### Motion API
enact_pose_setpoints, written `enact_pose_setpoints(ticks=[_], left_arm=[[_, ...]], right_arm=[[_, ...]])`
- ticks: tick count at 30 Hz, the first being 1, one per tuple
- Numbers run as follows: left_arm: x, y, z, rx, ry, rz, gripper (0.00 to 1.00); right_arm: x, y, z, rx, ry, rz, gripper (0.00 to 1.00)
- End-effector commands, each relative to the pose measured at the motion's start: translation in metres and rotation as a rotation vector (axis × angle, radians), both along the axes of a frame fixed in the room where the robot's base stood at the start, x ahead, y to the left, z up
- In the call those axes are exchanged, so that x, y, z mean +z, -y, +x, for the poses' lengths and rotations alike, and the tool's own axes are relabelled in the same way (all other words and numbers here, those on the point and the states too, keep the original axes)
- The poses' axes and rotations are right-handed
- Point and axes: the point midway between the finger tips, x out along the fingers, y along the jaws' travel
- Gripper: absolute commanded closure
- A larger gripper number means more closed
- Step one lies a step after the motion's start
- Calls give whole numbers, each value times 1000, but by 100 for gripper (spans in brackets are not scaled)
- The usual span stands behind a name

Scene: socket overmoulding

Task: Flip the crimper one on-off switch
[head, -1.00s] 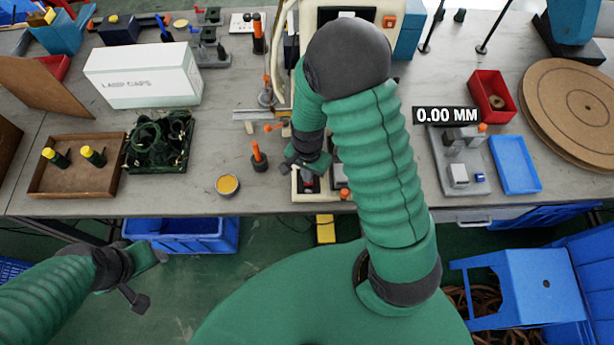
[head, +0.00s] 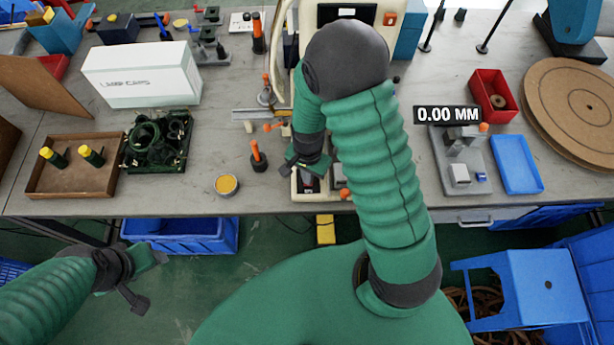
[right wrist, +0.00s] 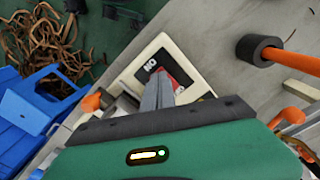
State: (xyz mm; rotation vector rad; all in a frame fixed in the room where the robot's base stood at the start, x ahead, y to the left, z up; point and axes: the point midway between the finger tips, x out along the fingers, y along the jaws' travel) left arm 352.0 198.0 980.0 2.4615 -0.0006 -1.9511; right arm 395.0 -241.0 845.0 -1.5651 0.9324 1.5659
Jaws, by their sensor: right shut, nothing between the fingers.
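The crimper one machine stands at the table's front edge, with a cream base. Its on-off switch (right wrist: 168,68) shows in the right wrist view as a black and red rocker with white lettering, set in a cream panel (right wrist: 135,77). My right gripper (right wrist: 158,92) is shut and empty, its fingertips over the switch and hiding part of it. I cannot tell whether they touch. In the head view my right gripper (head: 297,167) is at the base's front left, by the dark switch area. My left gripper (head: 145,275) hangs off the table's front at lower left; its jaws are unclear.
An orange-topped tool (head: 258,157) and a yellow-topped tin (head: 226,185) stand left of the machine. A gauge block stand (head: 462,165) and a blue tray (head: 516,164) lie to the right. A white box (head: 143,75) is at the left.

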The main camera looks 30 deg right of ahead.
Motion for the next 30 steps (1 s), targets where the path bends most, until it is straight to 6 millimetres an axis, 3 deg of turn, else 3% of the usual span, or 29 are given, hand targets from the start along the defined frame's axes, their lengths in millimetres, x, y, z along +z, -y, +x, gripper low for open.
enact_pose_setpoints(ticks=[5, 25, 30], left_arm=[[1, 0, 0, 0, 0, 0, 43], [63, 0, 0, 0, 0, 0, 43], [69, 0, 0, 0, 0, 0, 43]], right_arm=[[0, 0, 0, 0, 0, -1, 100], [65, 0, 0, 0, 0, -1, 100], [71, 0, 0, 0, 0, 0, 100]])
